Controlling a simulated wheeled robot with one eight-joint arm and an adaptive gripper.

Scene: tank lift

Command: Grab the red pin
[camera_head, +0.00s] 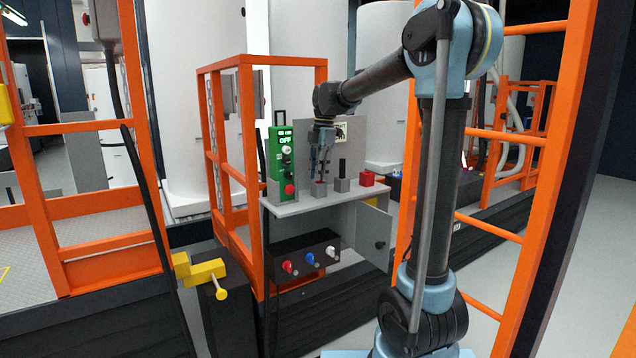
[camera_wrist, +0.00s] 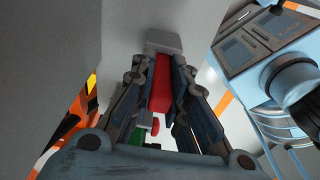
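The red pin (camera_wrist: 160,85) shows in the wrist view between the two fingers of my gripper (camera_wrist: 161,82), with a grey block (camera_wrist: 163,42) at its far end. Both fingers lie along the pin's sides, and I see no clear gap between pads and pin. In the head view my gripper (camera_head: 321,172) points down over the leftmost grey block (camera_head: 319,188) on the shelf (camera_head: 300,208). The fingers hide most of the pin there. The pin appears to be still at its block.
A black pin (camera_head: 342,168) stands in a grey block close to the right, with a red block (camera_head: 367,179) beyond it. A green button box (camera_head: 284,160) stands close on the left. Orange railings (camera_head: 247,130) flank the shelf. A knob panel (camera_head: 307,258) sits below.

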